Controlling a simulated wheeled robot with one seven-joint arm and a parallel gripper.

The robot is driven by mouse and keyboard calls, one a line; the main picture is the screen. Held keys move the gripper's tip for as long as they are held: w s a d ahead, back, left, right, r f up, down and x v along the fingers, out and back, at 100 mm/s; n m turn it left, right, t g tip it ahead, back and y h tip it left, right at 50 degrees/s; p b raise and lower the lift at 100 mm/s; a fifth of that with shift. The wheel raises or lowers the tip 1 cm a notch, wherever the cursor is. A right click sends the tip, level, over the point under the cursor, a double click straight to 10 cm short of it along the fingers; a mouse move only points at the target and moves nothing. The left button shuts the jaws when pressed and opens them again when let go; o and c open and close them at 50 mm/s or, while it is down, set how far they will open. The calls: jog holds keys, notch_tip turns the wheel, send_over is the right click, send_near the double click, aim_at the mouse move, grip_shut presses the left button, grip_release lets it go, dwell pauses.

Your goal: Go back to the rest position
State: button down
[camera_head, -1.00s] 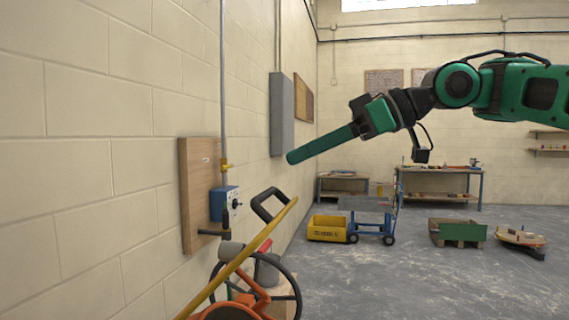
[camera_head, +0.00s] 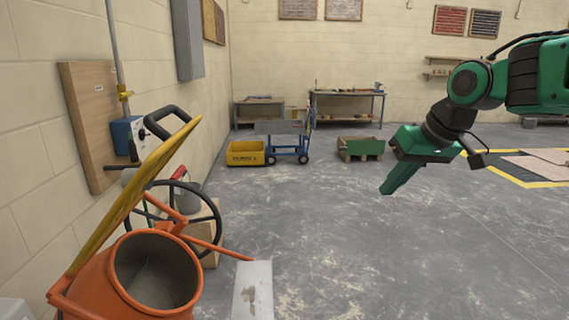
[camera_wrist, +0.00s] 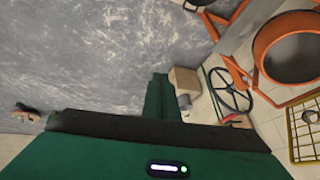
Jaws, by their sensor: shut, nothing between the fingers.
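My gripper (camera_head: 388,188) hangs at the right of the head view, its green fingers together and pointing down and a little left. It is shut and empty, in open air above the grey floor. In the wrist view the shut fingers (camera_wrist: 158,96) point out over the floor, with nothing held between them.
An orange mixer (camera_head: 150,275) with a black handwheel (camera_head: 187,212) stands at the lower left by the wall. A blue switch box (camera_head: 127,137) is on a wooden board. A yellow tub (camera_head: 245,153), a blue cart (camera_head: 287,150) and a green crate (camera_head: 361,148) stand farther back. The middle floor is clear.

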jog(key=s+d+f+m+g+h, duration=0.1)
jog(key=s+d+f+m, duration=0.2)
jog(key=s, duration=0.6)
jog(key=s+d+f+m+g+h, duration=0.1)
jog(key=s+d+f+m+g, duration=0.1)
jog(key=s+d+f, duration=0.6)
jog(key=s+d+f+m+g, duration=0.2)
jog(key=s+d+f+m, duration=0.2)
jog(key=s, duration=0.7)
notch_tip(320, 180, down, 2)
jog(key=d, duration=0.2)
jog(key=shift+s+d+f+h, duration=0.15)
jog(key=shift+d+h, duration=0.2)
jog(key=shift+h, duration=0.05)
